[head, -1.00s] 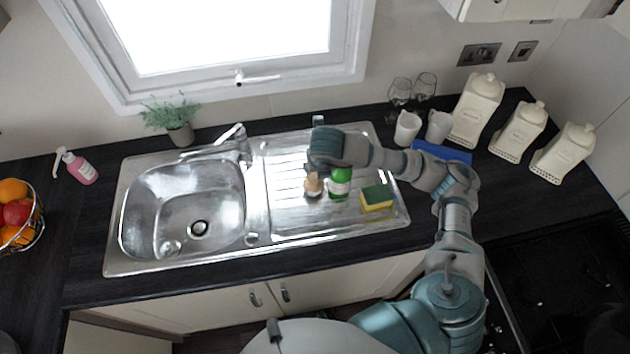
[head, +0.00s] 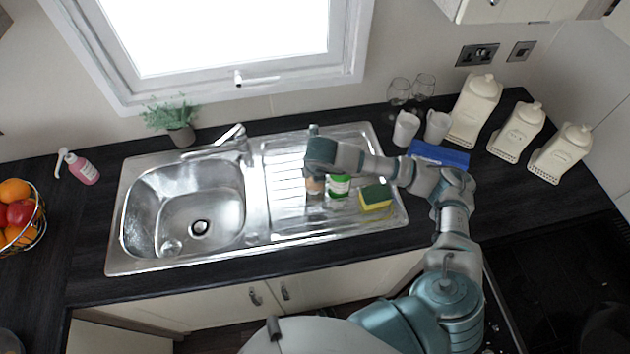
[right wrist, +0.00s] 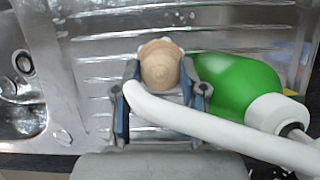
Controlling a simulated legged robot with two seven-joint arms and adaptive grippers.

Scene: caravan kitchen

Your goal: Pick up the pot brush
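The pot brush (head: 315,187), with a round wooden knob, stands on the ribbed drainer of the steel sink. Its upper part is partly hidden by my right gripper (head: 314,170) in the head view. In the right wrist view the wooden knob (right wrist: 160,66) lies at the tips between the two fingers of my right gripper (right wrist: 161,90). The fingers are apart, with a gap at least on the left side of the knob; I cannot tell whether the right finger touches it. My left gripper is in no view.
A green bottle (head: 338,186) stands close right of the brush; its white spout (right wrist: 185,118) crosses in front of my fingers in the wrist view. A yellow-green sponge (head: 376,197) lies further right. The sink basin (head: 185,210) is left, empty. Mugs (head: 406,128) stand behind.

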